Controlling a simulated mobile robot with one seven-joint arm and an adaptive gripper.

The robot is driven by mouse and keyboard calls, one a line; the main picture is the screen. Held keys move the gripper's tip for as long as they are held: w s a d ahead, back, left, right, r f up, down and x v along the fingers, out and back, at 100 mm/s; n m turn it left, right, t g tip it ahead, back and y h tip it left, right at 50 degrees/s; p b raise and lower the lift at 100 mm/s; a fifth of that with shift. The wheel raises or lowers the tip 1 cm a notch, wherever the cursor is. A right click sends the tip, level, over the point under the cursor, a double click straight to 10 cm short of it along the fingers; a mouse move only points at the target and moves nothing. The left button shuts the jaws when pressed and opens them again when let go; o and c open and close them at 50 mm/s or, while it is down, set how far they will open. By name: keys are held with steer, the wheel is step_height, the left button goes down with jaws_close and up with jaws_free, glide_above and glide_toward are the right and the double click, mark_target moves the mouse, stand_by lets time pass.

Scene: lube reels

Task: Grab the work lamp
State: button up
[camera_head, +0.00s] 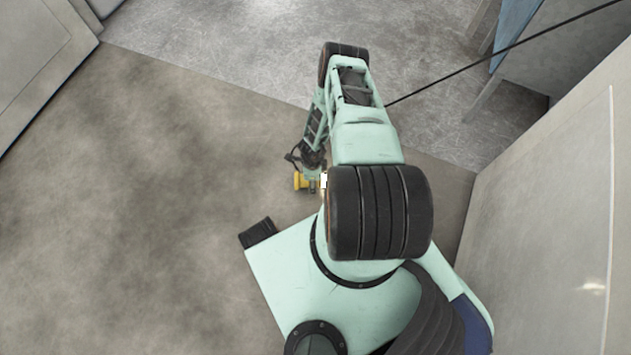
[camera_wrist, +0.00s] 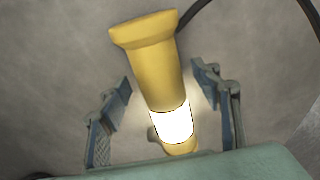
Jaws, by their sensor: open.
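The work lamp (camera_wrist: 154,65) is a yellow cylinder with a flared end and a glowing white band. In the wrist view it lies tilted between the two fingers of my gripper (camera_wrist: 163,80), which are spread apart with a gap on either side. The flared end reaches beyond the fingertips, and the lower end is partly hidden by my gripper's body. In the head view only a small yellow part of the lamp (camera_head: 300,181) shows beside my gripper (camera_head: 312,180); my arm hides much of that spot.
A dark cord (camera_wrist: 195,12) curves behind the lamp in the wrist view. A black cable (camera_head: 500,52) runs to the upper right in the head view. A pale wall or cabinet (camera_head: 545,210) stands close on the right. The concrete floor (camera_head: 130,200) on the left is clear.

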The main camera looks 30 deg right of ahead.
jaws_close()
steer(key=shift+r, duration=0.1)
steer(key=shift+r, duration=0.1)
stand_by(0.4)
